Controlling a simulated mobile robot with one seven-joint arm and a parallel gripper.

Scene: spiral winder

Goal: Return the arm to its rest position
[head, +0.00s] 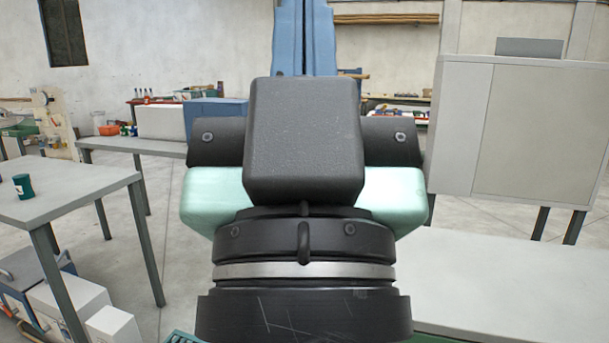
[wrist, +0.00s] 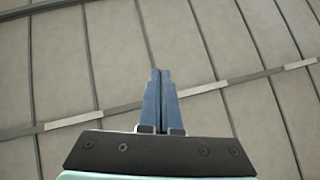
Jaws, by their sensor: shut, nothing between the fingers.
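My gripper (wrist: 160,72) shows in the wrist view with its two blue fingers together and nothing between them. Behind the fingers is a grey panelled surface crossed by thin dark seams and a lighter bar. In the head view my gripper (head: 304,20) points up, its blue fingers running out of the top edge, so the tips are hidden there. My dark wrist and pale green arm link fill the middle of the head view and hide what is behind them.
A grey table (head: 80,192) with a dark green can (head: 23,186) stands at the left. A large grey cabinet (head: 520,130) stands at the right, above a pale worktop (head: 510,290). White and blue boxes (head: 70,300) sit under the left table. Bare floor shows between.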

